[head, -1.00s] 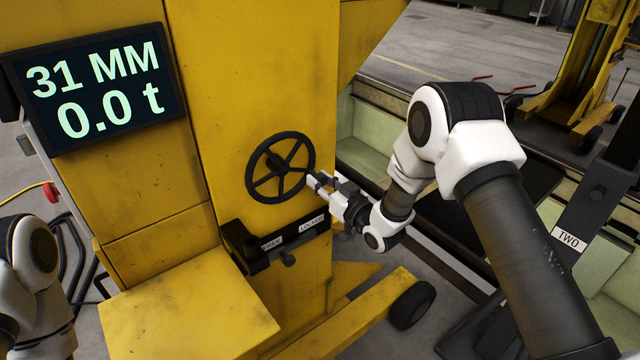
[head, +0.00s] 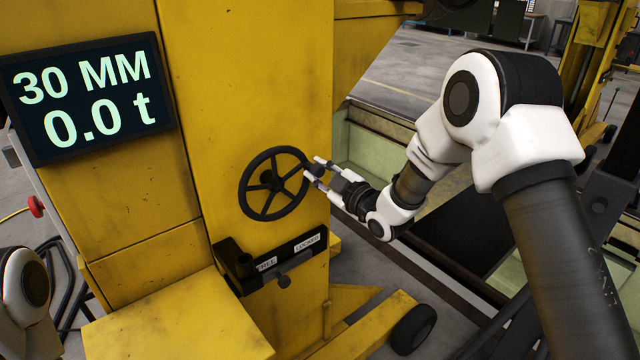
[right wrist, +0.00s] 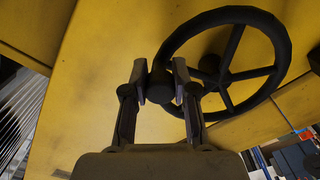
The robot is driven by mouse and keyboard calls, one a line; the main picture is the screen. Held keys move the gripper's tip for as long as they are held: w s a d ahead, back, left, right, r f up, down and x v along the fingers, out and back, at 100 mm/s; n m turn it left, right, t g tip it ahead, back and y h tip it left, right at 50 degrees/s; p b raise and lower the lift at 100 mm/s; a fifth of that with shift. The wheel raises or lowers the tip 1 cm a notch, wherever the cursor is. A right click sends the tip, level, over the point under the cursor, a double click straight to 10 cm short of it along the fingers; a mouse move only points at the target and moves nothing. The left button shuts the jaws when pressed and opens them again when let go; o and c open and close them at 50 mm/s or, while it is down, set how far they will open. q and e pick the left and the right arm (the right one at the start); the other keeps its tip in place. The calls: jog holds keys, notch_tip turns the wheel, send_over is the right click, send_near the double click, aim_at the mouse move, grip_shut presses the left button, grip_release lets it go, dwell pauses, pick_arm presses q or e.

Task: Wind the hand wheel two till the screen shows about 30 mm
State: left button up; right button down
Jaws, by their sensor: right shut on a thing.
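The black spoked hand wheel (head: 266,178) is on the front of the yellow column; it also shows in the right wrist view (right wrist: 232,105). My right gripper (head: 315,171) is at the wheel's upper right rim. Its fingers (right wrist: 162,82) are shut on the wheel's dark handle knob, partly hidden between them. The screen (head: 90,98), at the upper left, reads "30 MM" and "0.0 t". Part of my left arm shows at the left edge; its gripper is out of the frame.
A yellow ledge (head: 180,320) juts out at the lower left. A wheeled yellow foot (head: 370,325) extends at the lower right, beside a floor pit.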

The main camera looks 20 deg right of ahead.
jog(key=shift+s+a+r+n+b, duration=0.1)
jog(key=shift+a+r+n+b, duration=0.1)
jog(key=shift+r+n, duration=0.2)
jog(key=shift+a+r+n+b, duration=0.1)
jog(key=shift+r+n+b, duration=0.15)
jog(key=shift+n, duration=0.25)
jog(key=c, duration=0.9)
grip_release()
jog(key=shift+s, duration=0.1)
jog(key=v, duration=1.2)
jog(key=shift+r, duration=0.1)
